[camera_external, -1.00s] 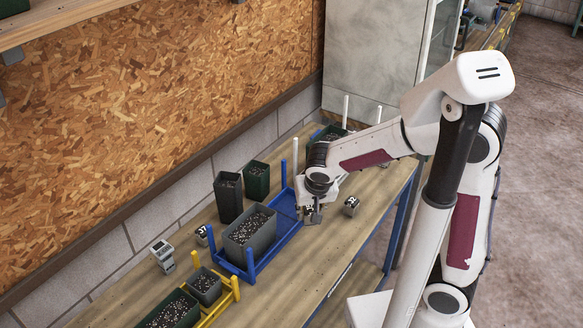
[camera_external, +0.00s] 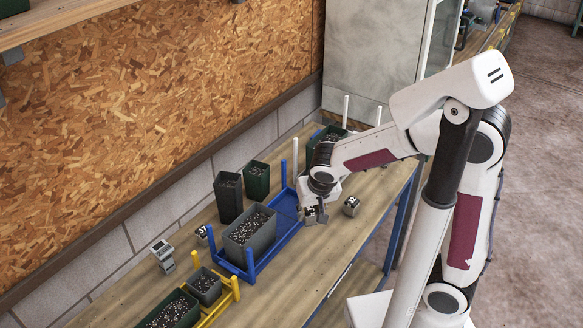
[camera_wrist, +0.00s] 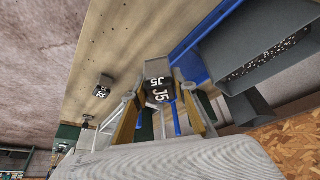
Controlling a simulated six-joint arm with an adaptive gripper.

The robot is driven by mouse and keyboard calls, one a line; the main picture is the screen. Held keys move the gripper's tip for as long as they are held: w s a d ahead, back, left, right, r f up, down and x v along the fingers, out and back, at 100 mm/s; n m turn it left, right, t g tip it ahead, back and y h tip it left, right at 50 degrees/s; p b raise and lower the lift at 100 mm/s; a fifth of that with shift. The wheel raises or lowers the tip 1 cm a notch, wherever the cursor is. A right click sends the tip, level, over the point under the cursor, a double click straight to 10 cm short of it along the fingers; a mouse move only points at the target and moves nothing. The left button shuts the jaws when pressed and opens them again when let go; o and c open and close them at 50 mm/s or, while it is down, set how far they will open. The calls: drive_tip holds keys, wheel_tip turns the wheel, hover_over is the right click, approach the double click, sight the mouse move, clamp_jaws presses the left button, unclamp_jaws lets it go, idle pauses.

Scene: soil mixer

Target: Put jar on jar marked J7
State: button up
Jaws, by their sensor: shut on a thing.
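A small grey jar marked J5 (camera_wrist: 159,72) is between my fingers in the wrist view. My gripper (camera_wrist: 160,96) is shut on it, and the gripper also shows in the external view (camera_external: 314,212), by the right side of the blue rack. A small jar whose mark looks like J7 (camera_external: 202,234) stands on the bench left of the blue rack, well away from my gripper. Another small jar, its mark perhaps J2 (camera_external: 351,206), stands to the right of my gripper; it also shows in the wrist view (camera_wrist: 103,87).
The blue rack (camera_external: 287,241) holds a large grey pot of speckled soil (camera_external: 249,236). Two dark pots (camera_external: 228,198) (camera_external: 256,180) stand behind it. A yellow rack (camera_external: 224,303) with pots and a small grey device (camera_external: 163,256) are at the left. The bench front is clear.

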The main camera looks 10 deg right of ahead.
drive_tip(key=shift+a+r+n, duration=0.1)
drive_tip(key=shift+r+n, duration=0.1)
drive_tip(key=shift+n, duration=0.4)
drive_tip(key=shift+w+a+r+n+y, duration=0.15)
drive_tip(key=shift+a+r+n+y, duration=0.25)
drive_tip(key=shift+a+r+n, duration=0.1)
drive_tip(key=w+a+r+n+g+y, duration=0.1)
drive_tip(key=w+a+r+n, duration=0.15)
drive_tip(key=a, duration=0.55)
drive_tip(key=w+a+r+n+g+y, duration=0.15)
drive_tip(key=a+n, duration=0.25)
drive_tip(key=a, duration=0.5)
drive_tip(key=w+a+r+n+y, duration=0.1)
drive_tip(key=w+a+r+n, duration=0.2)
drive_tip(key=a, duration=0.5)
drive_tip(key=a+f, duration=0.4)
drive_tip(key=shift+s+a+f+n+h, duration=0.15)
drive_tip(key=shift+s+n+h, duration=0.2)
drive_tip(key=shift+s+n, duration=0.1)
drive_tip(key=shift+f+g, duration=0.1)
drive_tip(key=shift+g, duration=0.15)
drive_tip(key=shift+f, duration=1.85)
drive_tip(key=shift+f, duration=0.15)
